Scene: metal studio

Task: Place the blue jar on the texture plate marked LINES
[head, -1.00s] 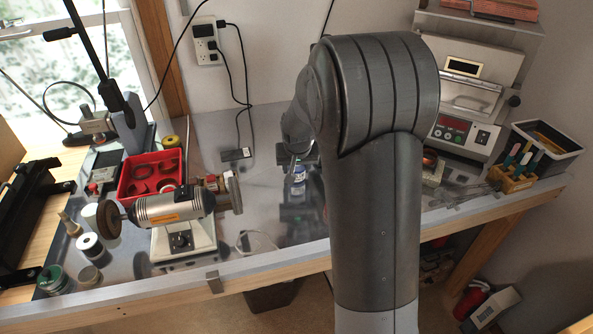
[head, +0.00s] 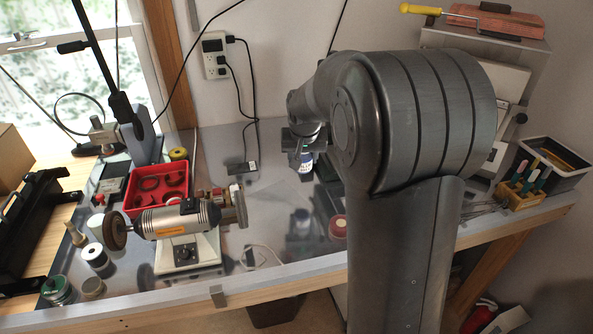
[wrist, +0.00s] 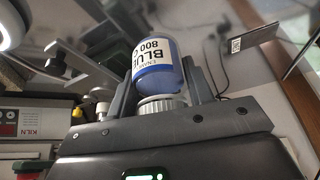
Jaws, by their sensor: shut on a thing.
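The blue jar (head: 306,162) is in my gripper (head: 303,140), held above the shiny metal bench, with its reflection below. In the wrist view the jar (wrist: 156,66) shows a white label with "BLUE" and a ribbed pale lid at the jaws. My gripper (wrist: 160,98) is shut on it. A small dark flat plate with a white label (head: 242,167) lies on the bench to the left of the jar, near the wall. The plate (wrist: 255,37) also shows at the upper right of the wrist view.
Black cables (head: 252,110) hang from the wall outlet by the plate. A polishing motor (head: 180,220) and red tray (head: 158,186) stand left. A red-lidded container (head: 338,226) sits partly behind my arm. A tool block (head: 520,192) is right. The bench between motor and jar is mostly clear.

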